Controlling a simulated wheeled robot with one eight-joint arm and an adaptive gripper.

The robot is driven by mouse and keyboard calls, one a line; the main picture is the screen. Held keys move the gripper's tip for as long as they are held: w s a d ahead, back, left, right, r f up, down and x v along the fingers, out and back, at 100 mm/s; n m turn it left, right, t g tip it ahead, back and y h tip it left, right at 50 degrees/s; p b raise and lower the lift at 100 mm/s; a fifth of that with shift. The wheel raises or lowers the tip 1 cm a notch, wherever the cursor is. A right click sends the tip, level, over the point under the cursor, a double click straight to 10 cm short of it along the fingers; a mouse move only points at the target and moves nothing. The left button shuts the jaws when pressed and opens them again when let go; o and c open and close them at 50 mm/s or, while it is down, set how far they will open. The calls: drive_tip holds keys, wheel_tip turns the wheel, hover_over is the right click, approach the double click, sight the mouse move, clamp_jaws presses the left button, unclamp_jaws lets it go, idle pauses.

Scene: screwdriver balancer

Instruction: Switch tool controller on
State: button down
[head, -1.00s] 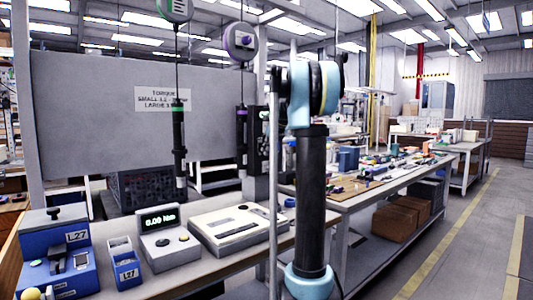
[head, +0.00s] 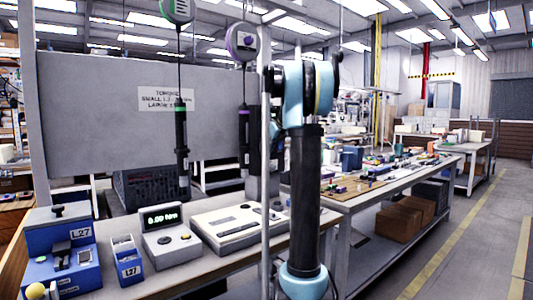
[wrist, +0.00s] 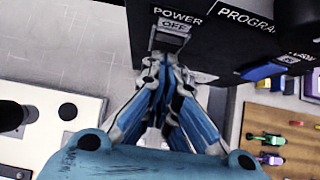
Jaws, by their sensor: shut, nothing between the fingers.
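The tool controller (wrist: 225,50) is a black box at the top of the wrist view, with white POWER and PROGRAM lettering. Its power switch (wrist: 172,30) is a grey rocker marked OFF, under the POWER label. My gripper (wrist: 162,68) is shut and empty, with its blue and grey fingertips just below the switch. I cannot tell whether they touch it. In the head view my arm hides the gripper and most of the area behind it.
A torque meter (head: 170,238) with a lit display, a white flat device (head: 240,225) and a blue L27 unit (head: 62,245) stand on the bench. Two screwdrivers hang on cords, one green-banded (head: 181,145). A board with small coloured parts (wrist: 275,140) lies right of the controller.

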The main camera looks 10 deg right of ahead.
drive_tip(key=shift+r, duration=0.5)
drive_tip(key=s+d+r, duration=0.5)
drive_tip(key=s+r, duration=0.1)
drive_tip(key=s, duration=0.4)
drive_tip(key=shift+r, duration=0.4)
drive_tip(key=shift+d, duration=0.1)
